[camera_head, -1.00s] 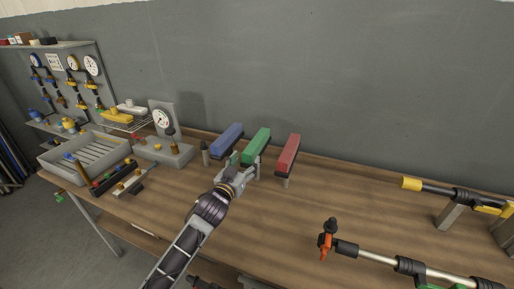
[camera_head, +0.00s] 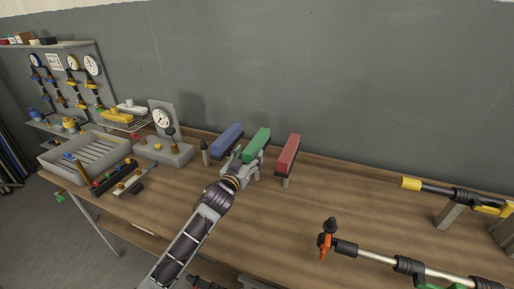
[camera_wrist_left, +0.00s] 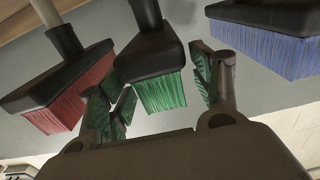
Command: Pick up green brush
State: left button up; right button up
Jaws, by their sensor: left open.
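The green brush (camera_head: 257,144) stands on the bench between the blue brush (camera_head: 226,137) and the red brush (camera_head: 288,152), its bristles upward. My left gripper (camera_head: 246,164) is open at the near end of the green brush. In the left wrist view, the green bristles (camera_wrist_left: 162,92) show between the two green-padded fingers of the left gripper (camera_wrist_left: 166,82), with a gap on each side. The dark handle of the green brush runs out of the top of that view.
The red bristles (camera_wrist_left: 75,92) and blue bristles (camera_wrist_left: 270,48) flank the fingers closely. A gauge stand (camera_head: 162,118) and a grey tray (camera_head: 62,165) are at left. Hose lances (camera_head: 378,257) lie at right. The bench (camera_head: 290,215) is clear in the middle.

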aim_at(253, 148)
pick_arm(q)
jog(key=shift+w+d+r, duration=0.2)
jog(key=shift+w+d, duration=0.05)
jog(key=shift+w, duration=0.45)
jog(key=shift+w+d+r, duration=0.1)
jog(key=shift+w+d, duration=0.15)
jog(key=shift+w, duration=0.4)
jog(key=shift+w+d, duration=0.1)
jog(key=shift+w, duration=0.2)
jog(key=shift+w+d+p, duration=0.2)
jog(key=shift+w+p, duration=0.1)
jog(key=shift+w, duration=0.15)
jog(key=shift+c, duration=0.6)
jog(key=c, duration=0.9)
pick_arm(e)
jog(key=shift+s+a+r, duration=0.2)
jog(key=shift+a+r, duration=0.1)
jog(key=shift+a, duration=0.25)
